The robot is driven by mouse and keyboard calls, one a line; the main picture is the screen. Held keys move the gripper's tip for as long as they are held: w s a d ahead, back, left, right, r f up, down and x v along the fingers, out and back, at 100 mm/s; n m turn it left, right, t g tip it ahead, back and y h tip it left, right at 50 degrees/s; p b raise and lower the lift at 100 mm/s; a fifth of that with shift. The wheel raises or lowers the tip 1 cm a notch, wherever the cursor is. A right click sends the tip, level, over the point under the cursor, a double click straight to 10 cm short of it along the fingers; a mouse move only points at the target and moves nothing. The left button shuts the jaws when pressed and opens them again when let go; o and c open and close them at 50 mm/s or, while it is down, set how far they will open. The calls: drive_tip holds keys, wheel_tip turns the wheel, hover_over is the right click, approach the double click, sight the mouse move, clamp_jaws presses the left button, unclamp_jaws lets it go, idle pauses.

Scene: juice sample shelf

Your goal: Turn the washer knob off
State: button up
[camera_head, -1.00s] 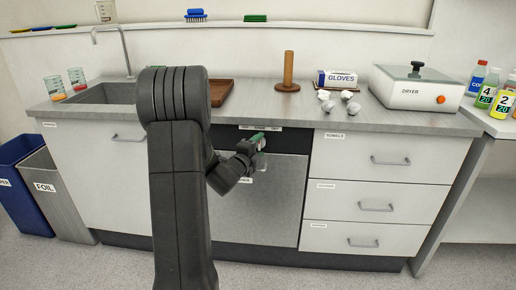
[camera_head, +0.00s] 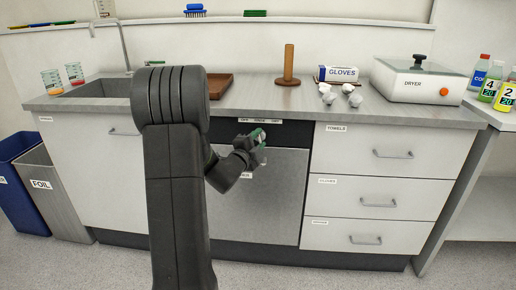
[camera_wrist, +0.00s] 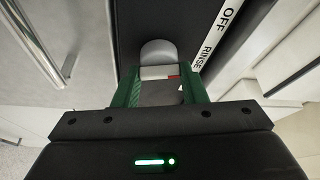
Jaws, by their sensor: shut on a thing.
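The washer (camera_head: 258,195) is built in under the counter, with a grey front and a dark control strip. Its pale grey knob (camera_wrist: 158,50) sits on the dark strip in the wrist view, with a small red mark on the right of the pale part nearest me. My gripper (camera_head: 258,137) reaches the strip in the head view and hides most of the knob. In the wrist view my gripper (camera_wrist: 158,75) has its two green fingers shut on the knob, one on each side. A label strip (camera_wrist: 218,35) beside it reads OFF and RINSE.
Drawers (camera_head: 385,155) with bar handles stand right of the washer. The counter (camera_head: 250,101) above juts over the control strip. A dryer (camera_head: 417,82), gloves box (camera_head: 337,74) and wooden post (camera_head: 289,65) stand on it. Bins (camera_head: 55,185) stand at left.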

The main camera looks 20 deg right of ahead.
drive_tip(key=n+b, duration=0.2)
drive_tip(key=shift+f+t+b, duration=0.3)
drive_tip(key=shift+t+b, duration=0.05)
drive_tip(key=shift+t, duration=0.05)
drive_tip(key=shift+r+n+t+b, duration=0.15)
drive_tip(key=shift+n+t+b, duration=0.25)
drive_tip(key=shift+n+b, duration=0.75)
drive_tip(key=shift+n, duration=0.25)
drive_tip(key=o, duration=1)
drive_tip(key=shift+r, duration=0.1)
drive_tip(key=shift+s+a, duration=0.1)
drive_tip(key=p+v, duration=0.1)
drive_tip(key=v, duration=1.2)
drive_tip(key=shift+s+a+f, duration=0.15)
drive_tip(key=shift+a+f, duration=0.1)
drive_tip(key=shift+f, duration=0.05)
drive_tip(key=shift+d, duration=0.15)
